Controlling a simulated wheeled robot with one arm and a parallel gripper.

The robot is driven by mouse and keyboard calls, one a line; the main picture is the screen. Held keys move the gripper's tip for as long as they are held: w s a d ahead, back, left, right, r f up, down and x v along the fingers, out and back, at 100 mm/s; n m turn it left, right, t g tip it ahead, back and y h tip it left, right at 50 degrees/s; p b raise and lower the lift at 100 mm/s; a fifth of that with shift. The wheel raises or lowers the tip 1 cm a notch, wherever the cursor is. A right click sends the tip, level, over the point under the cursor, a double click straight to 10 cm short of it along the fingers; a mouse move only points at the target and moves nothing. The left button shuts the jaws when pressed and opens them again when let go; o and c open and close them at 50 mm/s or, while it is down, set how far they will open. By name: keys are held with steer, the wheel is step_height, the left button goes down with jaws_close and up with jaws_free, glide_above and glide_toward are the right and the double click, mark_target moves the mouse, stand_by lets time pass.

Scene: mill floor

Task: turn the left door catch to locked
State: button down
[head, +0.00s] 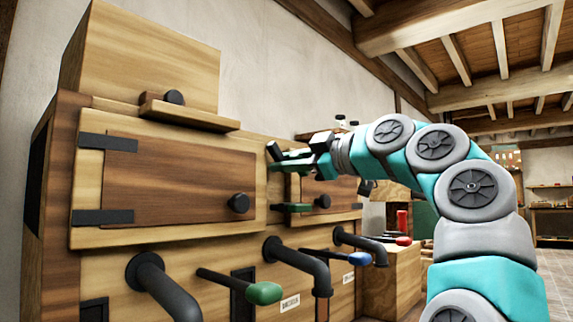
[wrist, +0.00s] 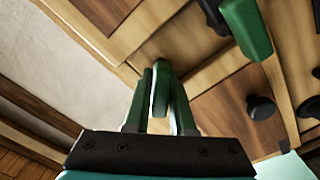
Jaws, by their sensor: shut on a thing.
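The left door (head: 165,185) is brown wood in a pale frame, closed, with black hinges at its left and a black knob (head: 238,202). My gripper (head: 290,160) is at the strip between this door and the right door, near the top. A dark tilted block (head: 274,150) shows at its fingertips. I cannot tell either catch's lock state.
The right door (head: 343,193) has a black knob (head: 323,201). Black bent pipes (head: 160,285) jut out below the doors. A green-tipped lever (head: 262,293) and a blue-tipped lever (head: 360,258) stick out there too. A wooden ledge (head: 190,114) is above the left door.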

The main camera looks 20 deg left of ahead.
steer(key=shift+a+f+n, duration=0.1)
steer(key=shift+f+n, duration=0.05)
steer(key=shift+n, duration=0.65)
steer(key=n, duration=0.3)
steer(key=shift+s+f+n+p, duration=0.15)
steer(key=shift+n+p, duration=0.45)
steer(key=shift+n, duration=0.55)
steer(key=shift+w+f+n+p, duration=0.1)
steer(key=shift+n+p, duration=0.5)
steer(key=shift+n, duration=0.55)
steer(key=shift+s+f, duration=0.1)
steer(key=c, duration=1.1)
jaws_free()
